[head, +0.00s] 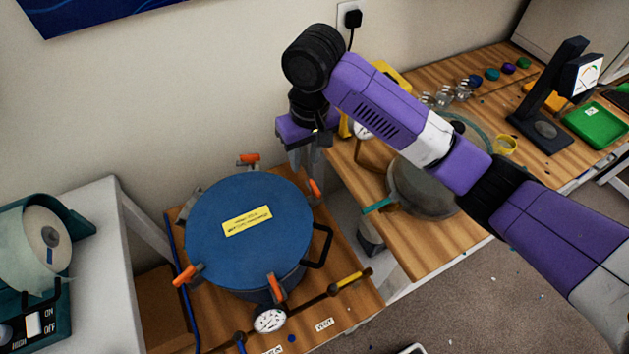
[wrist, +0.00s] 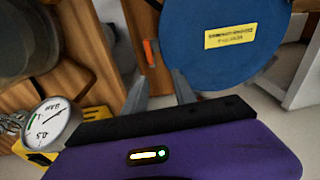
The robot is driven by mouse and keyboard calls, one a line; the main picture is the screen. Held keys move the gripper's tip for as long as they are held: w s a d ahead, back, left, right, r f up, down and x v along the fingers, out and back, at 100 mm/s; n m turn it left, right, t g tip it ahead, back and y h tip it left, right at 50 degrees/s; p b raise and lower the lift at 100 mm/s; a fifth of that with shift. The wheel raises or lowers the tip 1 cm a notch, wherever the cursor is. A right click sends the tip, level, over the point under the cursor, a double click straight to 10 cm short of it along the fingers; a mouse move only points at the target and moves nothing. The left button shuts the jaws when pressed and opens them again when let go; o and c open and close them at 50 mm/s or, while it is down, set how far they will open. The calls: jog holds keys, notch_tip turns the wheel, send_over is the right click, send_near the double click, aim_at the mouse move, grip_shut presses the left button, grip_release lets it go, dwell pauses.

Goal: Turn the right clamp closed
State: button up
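The pot's round blue lid (head: 250,215) carries a yellow label and has orange-handled clamps around its rim. The right clamp (head: 315,188) is at the lid's right rim, with its orange handle standing out from it. In the wrist view an orange handle (wrist: 150,53), apparently this clamp, shows beside the lid (wrist: 190,40). My gripper (head: 307,166) points down, close above and behind the right clamp. In the wrist view its two grey fingers (wrist: 159,76) are apart with nothing between them. The handle lies just beyond the fingertips, and I see no contact.
Other clamps sit at the back (head: 249,159), left (head: 184,275) and front (head: 276,288) of the lid. A black side handle (head: 320,246) and a gauge (head: 269,320) are near the pot. A wooden bench (head: 435,247) with a glass vessel (head: 425,190) stands at right.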

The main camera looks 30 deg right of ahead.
aim_at(315, 186)
jog(key=shift+s+d+f+g+h, duration=0.15)
jog(key=shift+s+d+g, duration=0.15)
jog(key=shift+s, duration=0.25)
jog(key=shift+s+d+g+h, duration=0.2)
jog(key=shift+s+d, duration=0.15)
jog(key=shift+s, duration=0.15)
jog(key=shift+m, duration=0.3)
notch_tip(315, 186, down, 8)
jog(key=b, duration=0.2)
jog(key=shift+r+b, duration=0.2)
jog(key=shift+b, duration=0.2)
grip_shut()
